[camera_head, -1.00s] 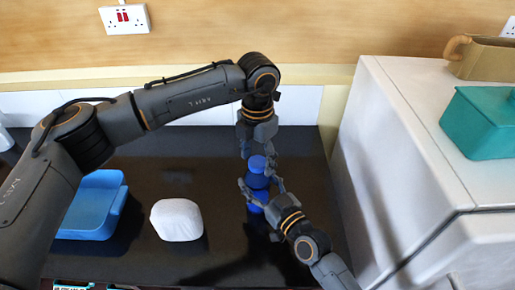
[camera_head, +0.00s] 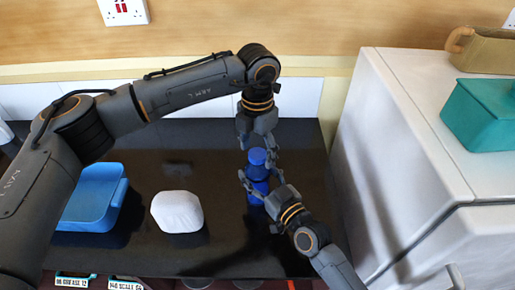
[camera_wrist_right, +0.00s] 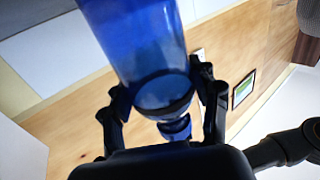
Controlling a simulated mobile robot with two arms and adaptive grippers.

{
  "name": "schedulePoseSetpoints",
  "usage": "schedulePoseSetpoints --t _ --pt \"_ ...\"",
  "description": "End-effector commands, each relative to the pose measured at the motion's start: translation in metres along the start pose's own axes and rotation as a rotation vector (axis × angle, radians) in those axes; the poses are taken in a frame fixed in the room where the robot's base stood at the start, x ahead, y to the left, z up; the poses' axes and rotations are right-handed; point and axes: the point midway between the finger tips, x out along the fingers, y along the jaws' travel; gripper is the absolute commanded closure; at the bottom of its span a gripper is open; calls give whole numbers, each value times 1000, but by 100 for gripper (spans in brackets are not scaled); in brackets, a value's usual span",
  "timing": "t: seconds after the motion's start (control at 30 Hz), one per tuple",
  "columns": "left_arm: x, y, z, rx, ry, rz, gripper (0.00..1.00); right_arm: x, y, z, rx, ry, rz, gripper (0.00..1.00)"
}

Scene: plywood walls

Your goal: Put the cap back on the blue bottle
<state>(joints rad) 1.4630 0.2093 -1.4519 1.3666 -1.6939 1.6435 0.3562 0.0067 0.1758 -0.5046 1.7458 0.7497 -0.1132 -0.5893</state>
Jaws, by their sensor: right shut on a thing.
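The blue bottle (camera_head: 257,190) stands upright on the dark counter. My right gripper (camera_head: 256,177) is shut on it from the lower right. The right wrist view shows the large blue body of the bottle (camera_wrist_right: 140,40) between my right fingers (camera_wrist_right: 162,98). The blue cap (camera_head: 257,156) is directly above the bottle, close to its neck. I cannot tell if it sits on the neck. My left gripper (camera_head: 258,148) reaches down from above, with fingers on both sides of the cap. Whether they grip it is unclear.
A white rounded object (camera_head: 177,212) and a blue box (camera_head: 92,198) stand on the counter to the left. A white cabinet (camera_head: 400,130) rises close on the right, with a teal box (camera_head: 485,115) and a tan pot (camera_head: 490,50) on top.

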Motion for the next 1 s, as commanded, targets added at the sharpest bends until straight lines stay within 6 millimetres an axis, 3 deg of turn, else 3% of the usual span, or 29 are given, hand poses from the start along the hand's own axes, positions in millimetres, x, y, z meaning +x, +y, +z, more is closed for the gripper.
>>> schedulePoseSetpoints --t 0.37,0.8,1.0 --pt "-9 0 0 0 -2 0 30 0 0 0 0 0 0 100" --pt "-94 0 0 0 -2 1 30 0 0 0 0 0 0 100" --pt "-116 0 0 1 0 0 30 0 0 0 0 0 0 100"
